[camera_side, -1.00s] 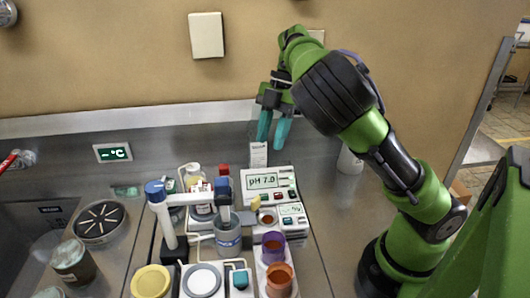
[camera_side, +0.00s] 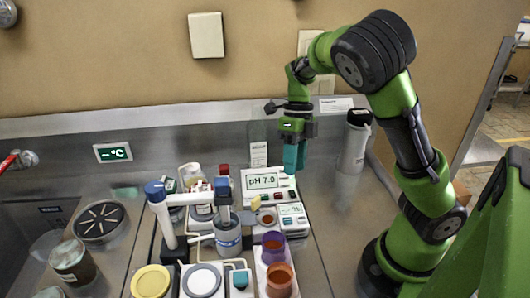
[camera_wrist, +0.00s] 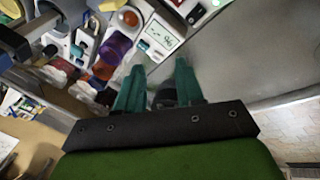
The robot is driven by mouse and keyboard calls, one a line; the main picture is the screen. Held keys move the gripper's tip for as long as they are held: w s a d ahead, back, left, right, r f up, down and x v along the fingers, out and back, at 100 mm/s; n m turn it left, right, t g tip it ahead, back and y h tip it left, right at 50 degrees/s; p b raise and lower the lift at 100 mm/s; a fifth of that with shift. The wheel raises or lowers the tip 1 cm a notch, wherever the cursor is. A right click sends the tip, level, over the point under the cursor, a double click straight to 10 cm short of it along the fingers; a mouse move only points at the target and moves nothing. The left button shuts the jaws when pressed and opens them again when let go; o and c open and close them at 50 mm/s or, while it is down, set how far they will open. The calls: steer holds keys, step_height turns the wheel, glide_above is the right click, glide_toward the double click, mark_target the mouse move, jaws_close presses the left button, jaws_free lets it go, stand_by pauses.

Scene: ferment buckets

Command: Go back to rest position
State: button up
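My gripper (camera_side: 294,168) points down in the side view, in the air near the display of the pH meter (camera_side: 266,181). In the wrist view my gripper (camera_wrist: 158,78) shows its two teal fingers apart with nothing held between them. In the side view the fingers overlap each other, so their gap is hard to see there. My arm is bent with its elbow high at the upper right.
A bench station holds a grey cup (camera_side: 228,238), a purple cup (camera_side: 273,246), an orange cup (camera_side: 279,278) and a yellow lid (camera_side: 151,282). Bare steel counter (camera_side: 335,225) lies between station and arm.

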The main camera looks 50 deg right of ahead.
steer(key=s+a+n+t, duration=0.1)
steer(key=s+a+n, duration=0.1)
steer(key=n, duration=0.9)
steer(key=s+a+n+t, duration=0.1)
steer(key=s+a+n, duration=0.15)
steer(key=n, duration=0.75)
step_height(320, 180, up, 11)
steer(key=s+a+n+t+h, duration=0.1)
steer(key=s+a+n+t, duration=0.1)
steer(key=n+t, duration=0.5)
steer(key=shift+f+n+h, duration=0.15)
steer(key=shift+n+h, duration=0.15)
steer(key=shift+n, duration=1.4)
